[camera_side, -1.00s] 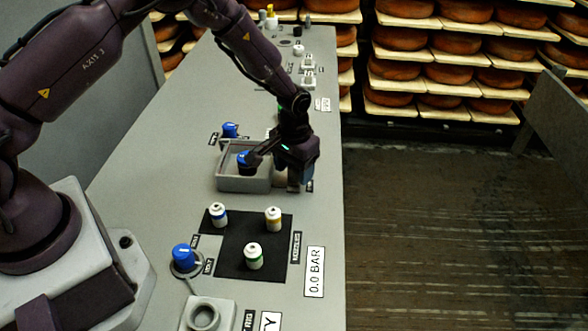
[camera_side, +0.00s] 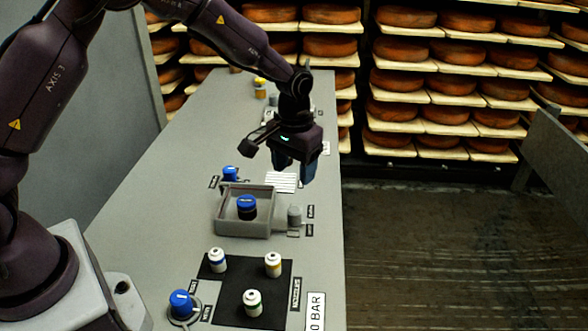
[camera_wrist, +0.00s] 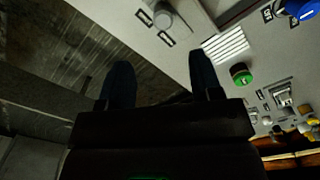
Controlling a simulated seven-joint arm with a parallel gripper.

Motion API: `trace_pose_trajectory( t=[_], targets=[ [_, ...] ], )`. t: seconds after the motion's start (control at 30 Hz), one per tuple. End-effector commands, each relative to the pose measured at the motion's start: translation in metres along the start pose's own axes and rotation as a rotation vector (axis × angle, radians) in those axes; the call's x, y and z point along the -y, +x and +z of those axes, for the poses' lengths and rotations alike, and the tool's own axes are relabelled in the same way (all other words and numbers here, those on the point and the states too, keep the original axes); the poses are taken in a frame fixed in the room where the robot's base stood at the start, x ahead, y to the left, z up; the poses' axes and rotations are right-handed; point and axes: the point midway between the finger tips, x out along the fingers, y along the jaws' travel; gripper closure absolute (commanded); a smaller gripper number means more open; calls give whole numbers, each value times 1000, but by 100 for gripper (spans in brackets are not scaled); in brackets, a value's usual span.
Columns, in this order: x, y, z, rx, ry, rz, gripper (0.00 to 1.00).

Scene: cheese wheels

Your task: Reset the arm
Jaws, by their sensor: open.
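My gripper (camera_side: 294,172) hangs above the grey worktop, over its right edge, beyond the grey tray. It points down with nothing between its fingers. In the wrist view my gripper (camera_wrist: 160,88) shows two dark fingers spread wide apart, with the worktop edge and floor below them. My arm reaches across the top of the side view.
A grey tray (camera_side: 222,222) holds a dark jar with a blue lid (camera_side: 246,207). A grey knob (camera_side: 294,217) stands right of it. Several white bottles (camera_side: 252,302) stand on a black mat (camera_side: 229,294). A blue knob (camera_side: 181,304) is at left. Cheese shelves (camera_side: 445,107) stand behind.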

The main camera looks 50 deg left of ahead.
Motion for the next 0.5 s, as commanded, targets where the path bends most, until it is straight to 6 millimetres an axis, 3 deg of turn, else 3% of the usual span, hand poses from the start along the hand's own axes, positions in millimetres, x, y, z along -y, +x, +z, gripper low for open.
trace_pose_trajectory(
  t=[0.13, 0.23, 0.5],
  targets=[
    [1, 2, 3, 10, 25, -3, 41],
    [6, 8, 24, 62, 58, -14, 41],
    [26, -66, 85, 18, 138, -3, 41]
  ],
)
